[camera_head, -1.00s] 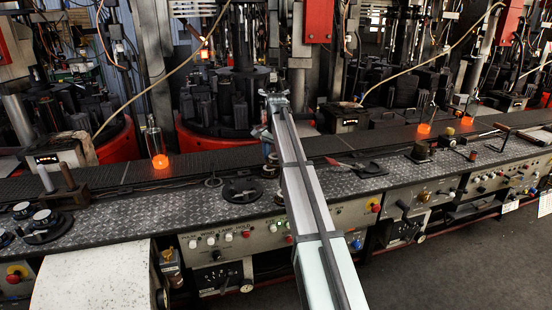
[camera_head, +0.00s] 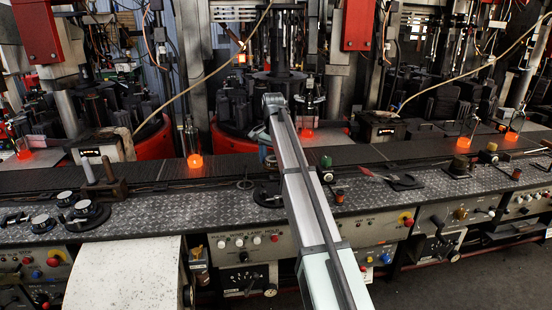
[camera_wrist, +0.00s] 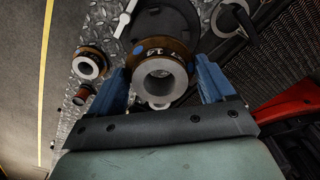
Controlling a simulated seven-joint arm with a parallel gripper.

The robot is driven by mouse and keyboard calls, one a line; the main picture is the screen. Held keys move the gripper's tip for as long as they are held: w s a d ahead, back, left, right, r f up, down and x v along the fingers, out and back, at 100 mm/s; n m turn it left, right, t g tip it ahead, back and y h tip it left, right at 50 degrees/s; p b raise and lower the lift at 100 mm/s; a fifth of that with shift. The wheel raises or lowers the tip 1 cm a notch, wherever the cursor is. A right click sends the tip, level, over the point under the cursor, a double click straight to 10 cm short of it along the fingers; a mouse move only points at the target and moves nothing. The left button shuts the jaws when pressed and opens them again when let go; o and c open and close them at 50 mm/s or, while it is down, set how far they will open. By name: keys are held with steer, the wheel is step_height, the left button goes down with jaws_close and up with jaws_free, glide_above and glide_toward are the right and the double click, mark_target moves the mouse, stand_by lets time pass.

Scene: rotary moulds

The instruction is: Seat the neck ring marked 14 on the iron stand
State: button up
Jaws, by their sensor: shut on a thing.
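The neck ring (camera_wrist: 140,78) shows in the wrist view, with a grey collar, a brown-gold rim, the mark 14 and a blue dot. My gripper (camera_wrist: 163,77) is shut on it, one blue finger on each side. A dark round iron piece (camera_wrist: 176,20), likely the stand, lies just behind the ring. The ring overlaps it in the picture; I cannot tell whether they touch. In the head view, my arm hides the held ring and fingers; a dark round plate (camera_head: 266,196) shows partly beside the arm.
Another ring (camera_wrist: 88,66) and a small brown part (camera_wrist: 82,96) stand close by. A green-topped part (camera_head: 326,162) stands right of my arm. White-topped round parts (camera_head: 66,198) sit at the left. Glowing glass (camera_head: 194,160) stands on the conveyor behind.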

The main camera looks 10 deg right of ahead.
glide_above(274, 192)
steer(key=shift+w+f, duration=0.2)
steer(key=shift+f, duration=1.8)
steer(key=shift+w+f, duration=0.15)
steer(key=shift+f, duration=1.85)
steer(key=shift+s+f, duration=0.1)
steer(key=shift+f, duration=0.65)
steer(key=o, duration=1)
steer(key=shift+o, duration=0.6)
steer(key=shift+f, duration=0.1)
steer(key=shift+s, duration=0.1)
steer(key=r, duration=1.3)
steer(key=shift+w+a+r, duration=0.1)
steer(key=shift+w+r, duration=0.15)
steer(key=shift+r, duration=0.5)
